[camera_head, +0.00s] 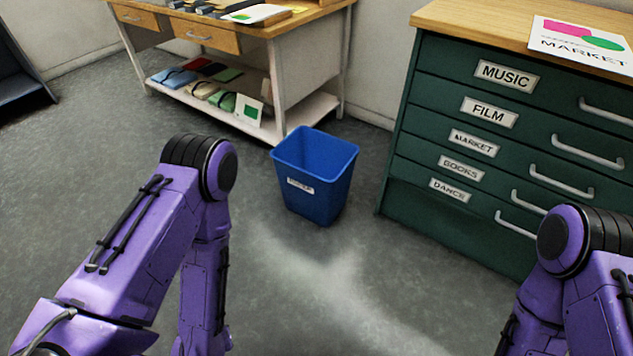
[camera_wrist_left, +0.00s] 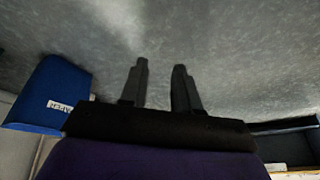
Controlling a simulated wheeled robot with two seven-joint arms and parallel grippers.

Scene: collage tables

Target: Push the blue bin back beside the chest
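The blue bin (camera_head: 318,185) stands upright and looks empty on the grey floor, with a white label on its front. A strip of floor shows between it and the dark green chest (camera_head: 398,190), which is on its right and has labelled drawers. In the left wrist view the bin (camera_wrist_left: 58,85) is at the left edge, apart from my left gripper (camera_wrist_left: 159,68). That gripper's two fingers are apart with nothing between them. In the head view my left arm comes down left of the bin, its gripper out of frame. My right gripper is not in view.
A printed sheet (camera_head: 585,42) lies on the chest. A dark piece of furniture (camera_head: 18,80) is at far left. The floor in front is clear.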

